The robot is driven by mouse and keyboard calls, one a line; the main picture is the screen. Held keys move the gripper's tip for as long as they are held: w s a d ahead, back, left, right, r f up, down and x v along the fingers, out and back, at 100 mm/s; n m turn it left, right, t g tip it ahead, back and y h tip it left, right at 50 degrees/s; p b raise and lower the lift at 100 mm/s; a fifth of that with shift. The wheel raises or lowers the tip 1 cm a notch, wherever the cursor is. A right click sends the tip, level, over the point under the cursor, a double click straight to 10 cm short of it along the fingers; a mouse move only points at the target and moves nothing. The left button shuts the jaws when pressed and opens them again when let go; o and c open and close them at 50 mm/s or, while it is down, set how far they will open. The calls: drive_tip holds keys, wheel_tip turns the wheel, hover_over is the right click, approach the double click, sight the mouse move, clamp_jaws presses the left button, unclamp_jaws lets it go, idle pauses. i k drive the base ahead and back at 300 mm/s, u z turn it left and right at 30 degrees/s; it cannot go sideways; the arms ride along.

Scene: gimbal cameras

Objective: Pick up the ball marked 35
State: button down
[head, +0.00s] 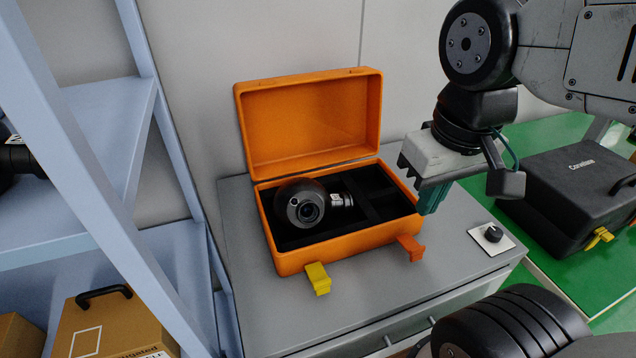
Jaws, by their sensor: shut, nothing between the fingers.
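No number 35 can be read in this view. A dark round gimbal camera (300,204) with a lens on its front lies in the left part of an open orange case (340,245). A silver and black neck joins it on its right. My gripper (432,200), with teal fingers, points down just above the case's right edge, to the right of the camera and apart from it. It is shut and empty. Another dark device (15,155) with a partly cut-off white marking sits on the shelf at the left edge.
The case stands on a grey cabinet (370,295), its raised lid (310,125) at the back. A black case (570,190) rests on a green surface at right. A blue shelf frame (130,235) and cardboard box (110,325) stand left.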

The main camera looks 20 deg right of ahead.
sight(301, 205)
drive_tip(key=z, duration=0.05)
drive_tip(key=k, duration=0.5)
drive_tip(key=u, duration=2.6)
drive_tip(key=k, duration=1.8)
drive_tip(key=z, duration=1.35)
